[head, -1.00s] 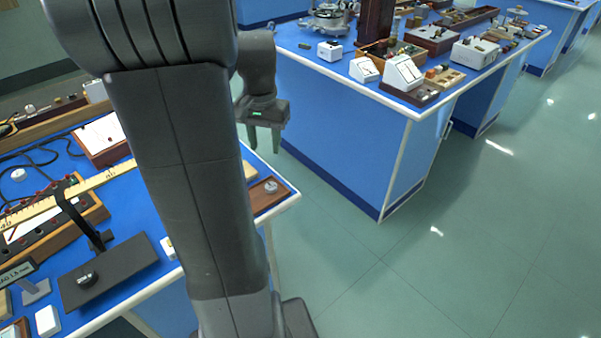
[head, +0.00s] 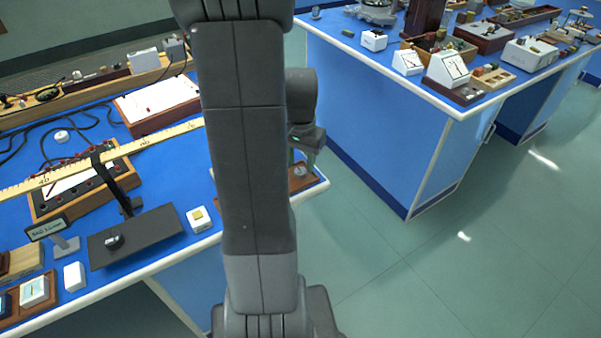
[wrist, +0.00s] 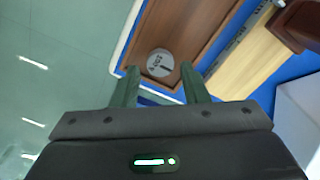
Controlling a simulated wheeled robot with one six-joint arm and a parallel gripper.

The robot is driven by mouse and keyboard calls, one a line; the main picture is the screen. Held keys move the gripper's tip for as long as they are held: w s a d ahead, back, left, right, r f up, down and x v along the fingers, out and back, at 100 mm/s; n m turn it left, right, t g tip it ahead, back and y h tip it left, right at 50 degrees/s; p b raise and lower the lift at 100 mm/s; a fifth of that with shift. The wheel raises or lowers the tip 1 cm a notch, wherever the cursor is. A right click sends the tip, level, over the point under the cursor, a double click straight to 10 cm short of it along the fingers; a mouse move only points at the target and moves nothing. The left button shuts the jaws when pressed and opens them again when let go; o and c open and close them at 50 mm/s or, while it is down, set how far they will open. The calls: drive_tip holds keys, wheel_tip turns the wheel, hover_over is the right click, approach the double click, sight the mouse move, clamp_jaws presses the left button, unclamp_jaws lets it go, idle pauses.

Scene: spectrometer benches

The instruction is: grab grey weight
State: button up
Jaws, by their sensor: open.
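The grey weight (wrist: 160,63) is a round, slotted disc with markings on its face. It lies on a brown wooden tray (wrist: 188,20) near the bench corner in the wrist view. In the head view the weight (head: 300,171) shows small on the tray, partly behind my arm. My gripper (wrist: 158,75) is open, its two fingers spread either side of the weight's position in the wrist view. No contact shows, and the height above the weight is hard to tell. In the head view my gripper (head: 301,160) hangs over the tray end of the bench, mostly hidden by my arm.
A light wooden block (wrist: 250,55) and a dark ruled strip (wrist: 238,40) lie right of the tray. A white box (wrist: 300,108) stands nearer. The bench edge (wrist: 122,50) is close on the left, with open floor beyond. Another blue bench (head: 385,110) stands at right.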

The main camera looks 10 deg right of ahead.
wheel_tip(320, 180, down, 2)
drive_tip(key=shift+f, duration=0.1)
drive_tip(key=c, duration=0.8)
drive_tip(key=shift+o, duration=0.2)
